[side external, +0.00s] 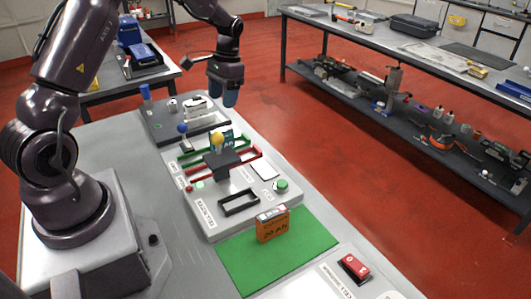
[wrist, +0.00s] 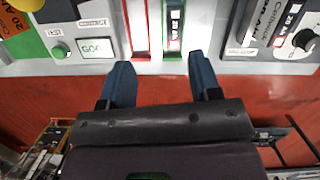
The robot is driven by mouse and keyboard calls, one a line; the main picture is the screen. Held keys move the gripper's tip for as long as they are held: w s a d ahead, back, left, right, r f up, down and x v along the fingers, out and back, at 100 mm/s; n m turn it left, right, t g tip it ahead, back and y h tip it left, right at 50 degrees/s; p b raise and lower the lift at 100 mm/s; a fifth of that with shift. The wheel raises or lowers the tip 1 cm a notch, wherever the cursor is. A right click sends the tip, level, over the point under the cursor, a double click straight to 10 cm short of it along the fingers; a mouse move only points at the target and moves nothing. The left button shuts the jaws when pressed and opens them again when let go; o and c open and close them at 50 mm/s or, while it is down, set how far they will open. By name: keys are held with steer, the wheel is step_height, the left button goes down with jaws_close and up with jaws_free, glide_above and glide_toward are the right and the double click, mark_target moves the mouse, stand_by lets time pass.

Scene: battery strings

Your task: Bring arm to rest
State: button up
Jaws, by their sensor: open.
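My gripper (side external: 229,97) is above the far right edge of the bench in the side view, with its blue fingers pointing down. In the wrist view my gripper (wrist: 161,78) has its two fingers well apart, with nothing between them. The panel (side external: 205,220) on the bench holds green and red rails (side external: 196,181), a black block and a yellow ball knob (side external: 217,138). An orange box (side external: 272,226) marked 20 Ah stands upright on a green mat (side external: 232,266), apart from my gripper. In the wrist view a red-edged slot (wrist: 139,35) and a green-edged slot (wrist: 173,50) lie beyond the fingers.
A dark board (side external: 155,128) with a white device stands below and left of my gripper. A blue ball knob (side external: 182,128) rises near it. A red part (side external: 354,267) lies at the near end. Open red floor (side external: 320,160) separates the bench from a loaded shelf table (side external: 400,45).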

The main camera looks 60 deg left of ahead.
steer(key=s+d+r+m+t, duration=0.1)
steer(key=s+d+r+t, duration=0.3)
steer(key=s+d+r, duration=0.4)
steer(key=s+d+r+t, duration=0.4)
steer(key=s+d+r, duration=0.5)
steer(key=d, duration=0.5)
steer(key=shift+s+d+r+m, duration=0.3)
steer(key=shift+d+r+m, duration=0.1)
steer(key=shift+r, duration=0.35)
